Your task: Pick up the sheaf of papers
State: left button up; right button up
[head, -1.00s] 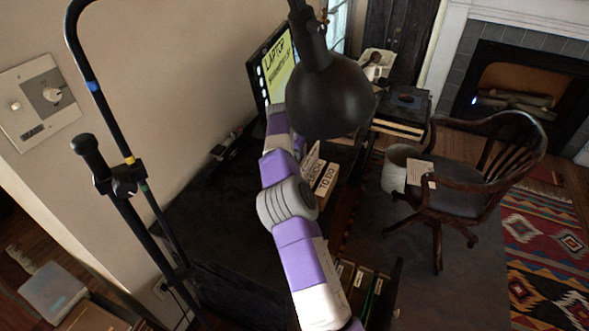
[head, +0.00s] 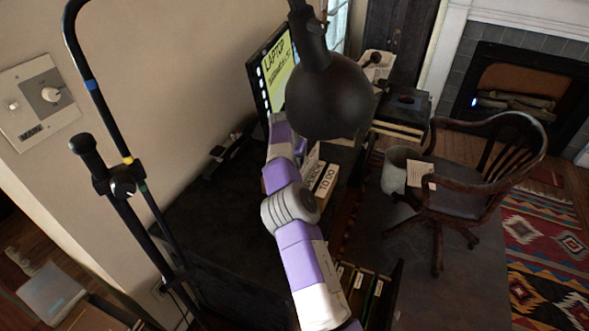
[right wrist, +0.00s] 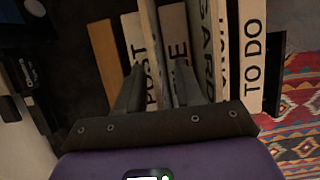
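No sheaf of papers stands out clearly. One pale sheet or small stack (head: 420,174) shows beside the chair, and pale papers (head: 376,64) lie at the back with a dark object on them. Upright labelled files (head: 322,181) stand on the dark desk; one reads "TO DO" (right wrist: 251,55). My right arm reaches over the desk; its gripper is hidden in the head view. In the right wrist view my right gripper (right wrist: 157,82) is open, its fingers over the files near one marked "POST" (right wrist: 138,55). I cannot tell whether they touch. My left gripper is not in view.
A black lamp (head: 328,95) hangs in front of the desk. A monitor (head: 272,70) stands at its back. A wooden chair (head: 470,178) and a pale bin (head: 394,172) are to the right. An open drawer of files (head: 372,290) is at the front.

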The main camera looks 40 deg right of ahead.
dwell(0.3)
grip_shut()
